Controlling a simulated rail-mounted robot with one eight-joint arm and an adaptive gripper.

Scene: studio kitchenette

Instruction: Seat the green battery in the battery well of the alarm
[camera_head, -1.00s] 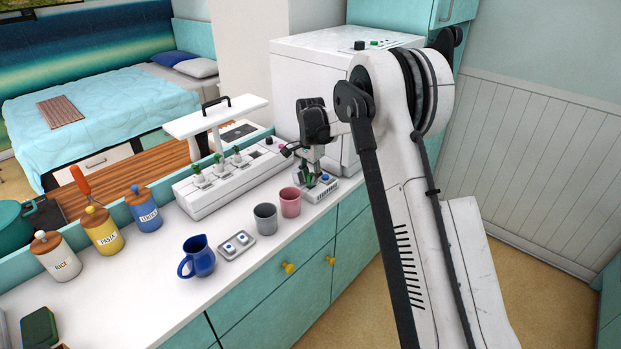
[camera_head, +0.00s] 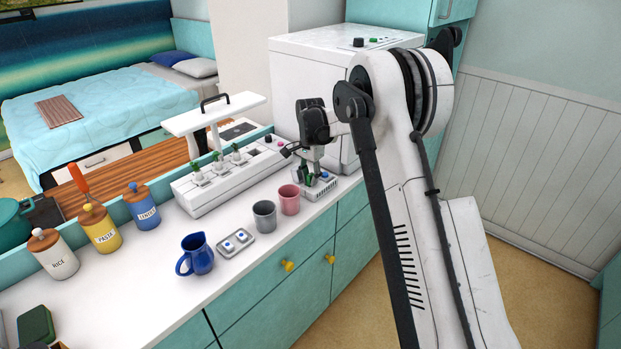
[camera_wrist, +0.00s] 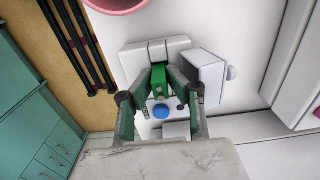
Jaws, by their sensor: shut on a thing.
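The alarm (camera_head: 322,190) is a small white box with a slotted side. It stands on the counter to the right of the pink mug, and in the wrist view its white body (camera_wrist: 145,60) lies under my gripper. A blue button (camera_wrist: 161,111) shows on it. My gripper (camera_wrist: 160,88) is shut on the green battery (camera_wrist: 160,76), which shows between the fingertips over the alarm. My gripper also shows in the head view (camera_head: 311,175), low above the alarm. The fingers and battery hide the battery well, so I cannot tell whether the battery's lower end is inside it.
The pink mug (camera_head: 289,200) and grey mug (camera_head: 264,215) stand left of the alarm. A long white unit with several green-topped pieces (camera_head: 215,185) lies behind them. A large white appliance (camera_head: 335,85) stands close behind my gripper. The front-left counter has free room.

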